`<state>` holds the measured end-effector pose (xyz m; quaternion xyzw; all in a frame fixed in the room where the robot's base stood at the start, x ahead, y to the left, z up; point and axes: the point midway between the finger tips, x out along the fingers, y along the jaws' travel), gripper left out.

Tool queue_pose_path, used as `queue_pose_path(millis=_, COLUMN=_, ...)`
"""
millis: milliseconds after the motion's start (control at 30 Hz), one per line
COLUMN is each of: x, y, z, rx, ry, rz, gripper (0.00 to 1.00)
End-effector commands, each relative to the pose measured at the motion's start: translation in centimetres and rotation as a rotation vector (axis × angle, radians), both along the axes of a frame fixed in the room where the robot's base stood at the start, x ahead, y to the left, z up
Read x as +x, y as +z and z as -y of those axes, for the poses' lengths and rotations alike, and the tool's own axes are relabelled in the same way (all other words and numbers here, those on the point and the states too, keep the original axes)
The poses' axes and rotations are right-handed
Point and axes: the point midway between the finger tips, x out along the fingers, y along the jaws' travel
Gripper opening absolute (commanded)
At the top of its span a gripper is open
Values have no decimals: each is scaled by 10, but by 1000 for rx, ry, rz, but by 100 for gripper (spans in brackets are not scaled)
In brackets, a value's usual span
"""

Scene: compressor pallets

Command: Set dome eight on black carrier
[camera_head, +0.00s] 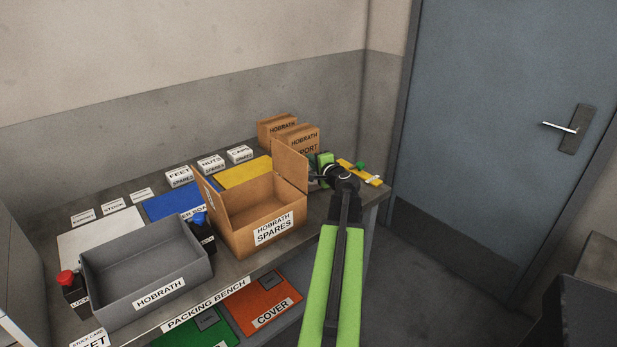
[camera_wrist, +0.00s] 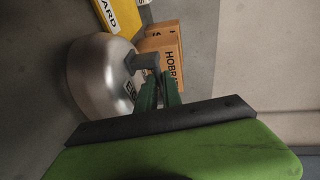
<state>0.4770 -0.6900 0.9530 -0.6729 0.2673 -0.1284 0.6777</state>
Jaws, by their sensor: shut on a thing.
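A shiny metal dome (camera_wrist: 92,78) shows at the left of the wrist view, with a small label at its right side that I cannot read. I cannot make out a black carrier in either view.
The packing bench (camera_head: 208,303) holds a grey HOBRATH bin (camera_head: 160,291), an open HOBRATH SPARES box (camera_head: 240,232) and blue (camera_head: 165,204) and yellow (camera_head: 240,174) mats. HOBRATH cartons (camera_head: 303,140) stand at the back. Orange (camera_head: 265,306) and green (camera_head: 195,335) mats lie below. A closed door (camera_head: 500,110) is right.

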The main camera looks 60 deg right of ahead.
Motion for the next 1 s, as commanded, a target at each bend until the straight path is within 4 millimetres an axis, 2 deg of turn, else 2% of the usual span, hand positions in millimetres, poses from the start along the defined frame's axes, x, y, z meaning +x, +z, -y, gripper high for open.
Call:
queue_pose_path(millis=633, x=-1, y=3, z=1, rx=0, ry=-2, rz=3, gripper=0)
queue_pose_path(millis=767, x=-1, y=12, z=1, rx=1, ry=-2, rz=2, gripper=0)
queue_pose_path(millis=1000, x=-1, y=40, z=1, rx=1, ry=-3, rz=2, gripper=0)
